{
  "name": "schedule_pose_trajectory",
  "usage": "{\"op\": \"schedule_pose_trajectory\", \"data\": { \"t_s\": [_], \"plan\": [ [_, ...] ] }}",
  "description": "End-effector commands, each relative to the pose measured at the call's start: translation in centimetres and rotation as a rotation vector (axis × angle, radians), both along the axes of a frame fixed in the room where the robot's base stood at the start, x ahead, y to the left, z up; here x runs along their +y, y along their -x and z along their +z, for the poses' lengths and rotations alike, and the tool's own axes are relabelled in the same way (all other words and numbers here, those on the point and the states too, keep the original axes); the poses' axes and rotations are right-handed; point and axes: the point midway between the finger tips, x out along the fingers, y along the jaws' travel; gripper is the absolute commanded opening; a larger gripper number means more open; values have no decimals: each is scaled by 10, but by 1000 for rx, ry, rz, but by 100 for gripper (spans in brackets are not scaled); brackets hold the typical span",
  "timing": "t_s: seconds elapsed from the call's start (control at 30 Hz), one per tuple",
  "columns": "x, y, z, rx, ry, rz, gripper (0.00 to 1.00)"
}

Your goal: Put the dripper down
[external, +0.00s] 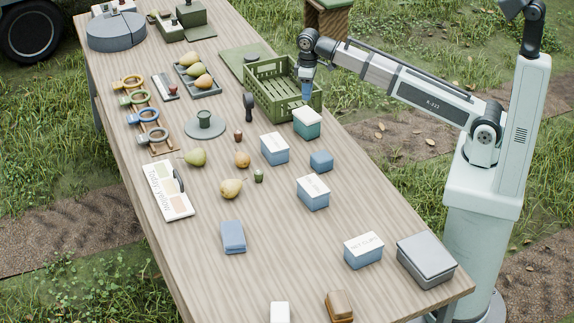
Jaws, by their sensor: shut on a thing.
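My gripper (307,78) points down at the near right corner of the green crate, just above and behind the teal box with a white top. It is shut on a small blue piece (307,91), which I take to be the dripper. The piece is small in this view, so its shape and the fingertips are hard to make out. I cannot tell whether its lower end touches anything.
The green slatted crate (262,98) stands beside the gripper. The teal box (307,126) and several blue boxes with white tops, such as this blue box (274,153), stand nearby. Pears (232,189) lie left of them. Bare wood (285,222) shows in the table's middle.

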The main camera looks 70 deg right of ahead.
Motion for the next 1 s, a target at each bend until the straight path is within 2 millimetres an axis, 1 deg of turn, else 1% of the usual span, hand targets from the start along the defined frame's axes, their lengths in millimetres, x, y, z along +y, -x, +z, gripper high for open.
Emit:
{"op": "schedule_pose_trajectory", "data": {
  "t_s": [0.03, 0.1, 0.37, 0.6, 0.7, 1.0],
  "plan": [
    [0, 1, -9, 1, 0, 0, 4],
    [0, 1, -18, 2, 0, 0, 4],
    [0, 0, -34, 0, 0, 1, 4],
    [0, 1, -60, 1, 0, 1, 4],
    [0, 0, -63, -1, 0, 1, 4],
    [0, 0, -65, -1, 0, 1, 4]
  ]
}}
